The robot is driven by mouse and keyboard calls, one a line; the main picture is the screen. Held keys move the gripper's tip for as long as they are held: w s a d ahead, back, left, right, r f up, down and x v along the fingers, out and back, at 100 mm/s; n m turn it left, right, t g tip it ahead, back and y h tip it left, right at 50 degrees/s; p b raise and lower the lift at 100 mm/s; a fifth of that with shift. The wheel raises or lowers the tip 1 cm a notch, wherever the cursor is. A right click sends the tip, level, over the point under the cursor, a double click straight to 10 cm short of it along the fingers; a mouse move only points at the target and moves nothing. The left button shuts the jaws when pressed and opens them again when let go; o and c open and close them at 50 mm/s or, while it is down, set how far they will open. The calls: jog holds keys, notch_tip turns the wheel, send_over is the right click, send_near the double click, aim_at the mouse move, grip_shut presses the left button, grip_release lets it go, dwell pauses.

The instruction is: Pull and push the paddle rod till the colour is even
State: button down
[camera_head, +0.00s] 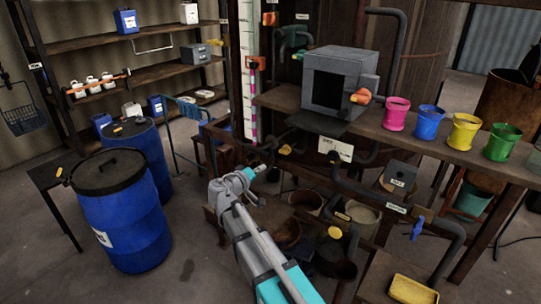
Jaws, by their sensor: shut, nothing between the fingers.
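My arm reaches up from the bottom centre, and my gripper (270,163) is at its far end, in front of the workbench. It is small and dark here, shut, with nothing seen held in it. I cannot make out a paddle rod for certain; pipes and my arm crowd that area. Open round vessels stand low under the bench: a brownish one (305,202) and a pale-filled one (361,213). Whether their colour is even cannot be told.
The bench (455,153) carries a grey box oven (338,80) and pink (396,115), blue (426,122), yellow (463,133) and green (502,143) buckets. Pipes (440,270) with valves crowd the right. Floor between drums and arm is clear.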

jog(key=w+d+r+n+t+y, duration=0.1)
jog(key=w+d+n+t+y, duration=0.3)
jog(key=w+d+n+y, duration=0.4)
jog(key=n+g+y, duration=0.4)
jog(key=n+y, duration=0.9)
jog(key=n, duration=0.1)
send_near(265, 147)
notch_tip(265, 147, down, 3)
jog(key=d, duration=0.3)
jog(key=shift+w+b, duration=0.35)
jog(key=shift+w, duration=0.2)
jog(key=x, duration=1)
jog(key=shift+r, duration=0.2)
